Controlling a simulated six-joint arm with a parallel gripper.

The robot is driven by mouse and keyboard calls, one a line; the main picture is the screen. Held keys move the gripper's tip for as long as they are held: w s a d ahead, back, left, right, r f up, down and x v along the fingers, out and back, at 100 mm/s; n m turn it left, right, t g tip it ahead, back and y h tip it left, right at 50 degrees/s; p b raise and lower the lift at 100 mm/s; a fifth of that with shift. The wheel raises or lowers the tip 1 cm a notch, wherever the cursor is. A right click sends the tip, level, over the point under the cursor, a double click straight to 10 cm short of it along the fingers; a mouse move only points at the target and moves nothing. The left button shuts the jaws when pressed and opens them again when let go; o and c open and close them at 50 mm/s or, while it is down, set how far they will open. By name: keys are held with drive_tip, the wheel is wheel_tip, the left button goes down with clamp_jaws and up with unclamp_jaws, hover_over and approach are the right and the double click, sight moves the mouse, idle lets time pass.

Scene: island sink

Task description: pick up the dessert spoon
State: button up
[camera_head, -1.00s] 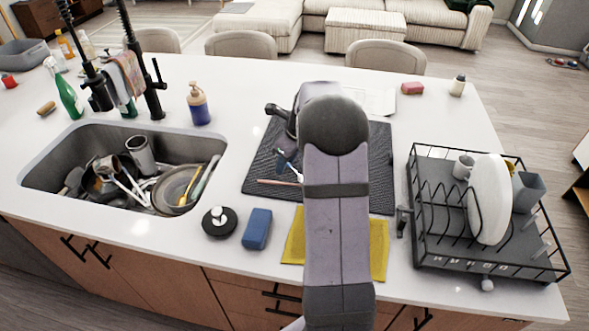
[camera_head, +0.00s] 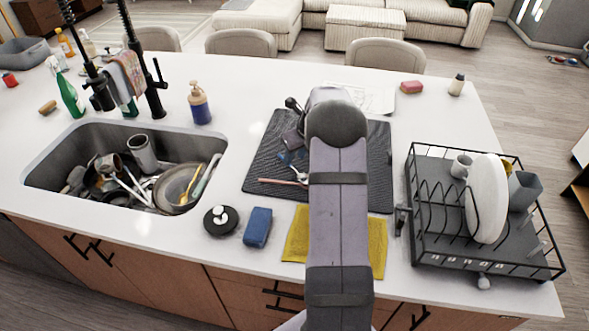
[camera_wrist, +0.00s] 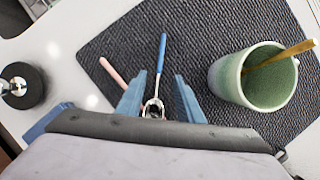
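A utensil with a blue handle (camera_wrist: 162,55) and a metal, spoon-like head lies on the dark ribbed mat (camera_wrist: 105,48). It looks like the dessert spoon, though its head is partly hidden. My gripper (camera_wrist: 159,90) is open above it, with its blue fingers on either side of the metal head. I see no contact, and the gap in height cannot be told. A utensil with a pink handle (camera_wrist: 112,73) lies just left of the fingers; its far end is hidden. It also shows in the head view (camera_head: 277,182). My arm covers part of the mat there.
A green cup (camera_wrist: 228,82) holding a gold-handled utensil (camera_wrist: 290,54) stands right of the fingers. A black dish rack (camera_head: 432,262) stands right of the mat, a full sink (camera_head: 50,160) left. A blue sponge (camera_head: 257,227) and yellow cloth (camera_head: 297,235) lie in front.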

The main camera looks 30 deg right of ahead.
sight(292, 166)
drive_tip(key=shift+p+x, duration=1.2)
drive_tip(key=shift+x, duration=1.2)
clamp_jaws()
